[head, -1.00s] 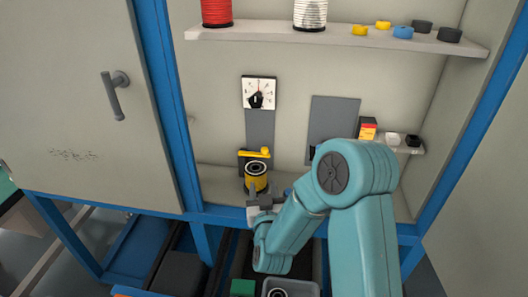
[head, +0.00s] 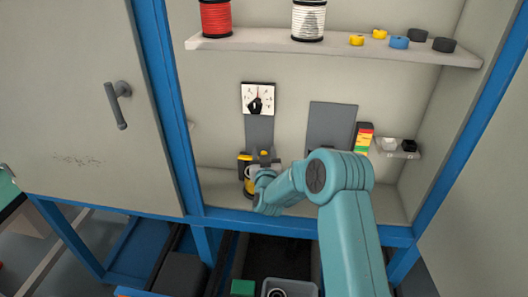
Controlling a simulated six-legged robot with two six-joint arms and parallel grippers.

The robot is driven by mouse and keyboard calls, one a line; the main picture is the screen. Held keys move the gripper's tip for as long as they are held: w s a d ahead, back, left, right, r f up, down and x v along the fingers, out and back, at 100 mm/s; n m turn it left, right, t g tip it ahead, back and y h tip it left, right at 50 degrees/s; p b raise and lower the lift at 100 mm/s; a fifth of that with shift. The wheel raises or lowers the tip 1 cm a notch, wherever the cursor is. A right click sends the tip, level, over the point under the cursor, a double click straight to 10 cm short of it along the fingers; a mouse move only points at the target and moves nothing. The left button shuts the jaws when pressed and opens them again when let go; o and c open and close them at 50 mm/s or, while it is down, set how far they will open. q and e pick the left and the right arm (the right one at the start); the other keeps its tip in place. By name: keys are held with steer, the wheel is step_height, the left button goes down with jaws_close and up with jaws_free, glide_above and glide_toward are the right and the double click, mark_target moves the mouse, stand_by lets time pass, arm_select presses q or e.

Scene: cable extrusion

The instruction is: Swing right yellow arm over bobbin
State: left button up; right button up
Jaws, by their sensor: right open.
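The bobbin (head: 248,187), yellow and black, stands upright at the back of the cabinet's lower bay, partly hidden by my right gripper. A yellow arm (head: 244,156) sits just above it on a dark bracket; only its left part shows clearly, and the rest is behind the gripper. My right gripper (head: 265,157) is open, with its grey fingers at the height of the yellow arm, above and in front of the bobbin. I cannot tell whether the fingers touch the yellow arm. My left gripper is not in view.
A dial (head: 258,98) is on the back wall above. A red-yellow-green stack (head: 363,138) and a small shelf (head: 396,150) are on the right. The upper shelf (head: 340,47) holds red and white spools and several small discs. A grey bin (head: 290,288) is below.

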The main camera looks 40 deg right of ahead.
steer(key=shift+w+d, duration=0.1)
steer(key=shift+w, duration=0.05)
jaws_close()
